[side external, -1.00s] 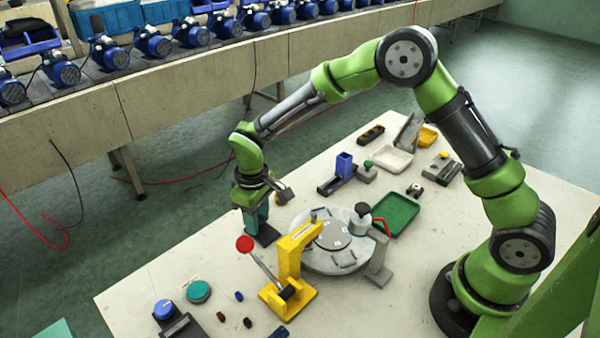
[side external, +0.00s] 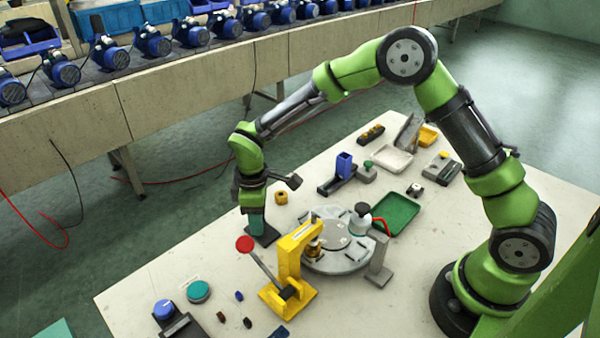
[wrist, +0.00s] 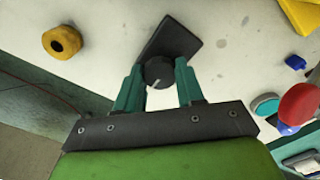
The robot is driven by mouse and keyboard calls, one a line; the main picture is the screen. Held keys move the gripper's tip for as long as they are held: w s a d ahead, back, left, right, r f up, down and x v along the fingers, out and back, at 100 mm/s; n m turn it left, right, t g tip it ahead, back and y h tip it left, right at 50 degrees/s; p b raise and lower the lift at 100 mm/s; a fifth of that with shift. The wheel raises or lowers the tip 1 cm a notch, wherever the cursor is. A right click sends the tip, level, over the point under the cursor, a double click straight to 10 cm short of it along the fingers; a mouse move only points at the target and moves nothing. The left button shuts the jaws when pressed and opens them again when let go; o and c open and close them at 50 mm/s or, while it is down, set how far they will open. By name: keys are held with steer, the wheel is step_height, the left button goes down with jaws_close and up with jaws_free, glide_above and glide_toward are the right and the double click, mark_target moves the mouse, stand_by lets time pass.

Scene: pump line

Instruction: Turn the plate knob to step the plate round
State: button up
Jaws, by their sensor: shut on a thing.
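The plate knob (wrist: 158,72) is a dark round knob with a pale pointer mark, on a dark base block (wrist: 178,36). My gripper (wrist: 157,74) has its teal fingers on either side of the knob, shut on it. In the side view my gripper (side external: 257,224) points down over the dark base (side external: 264,238), and the fingers hide the knob. The round grey plate (side external: 340,264) lies to the right, with slots around its rim. A brass-coloured part (side external: 315,249) sits at its left, beside the yellow press.
The yellow press (side external: 290,262) with its red-balled lever (side external: 245,243) stands in front of the plate. A yellow ring (side external: 281,198) lies near my gripper. A green tray (side external: 396,214) and a white tray (side external: 393,158) are further right. The table's left edge is close to the knob.

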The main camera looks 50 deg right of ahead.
steer(key=o, duration=1)
steer(key=shift+r, duration=0.1)
step_height(320, 180, up, 17)
steer(key=shift+f, duration=0.1)
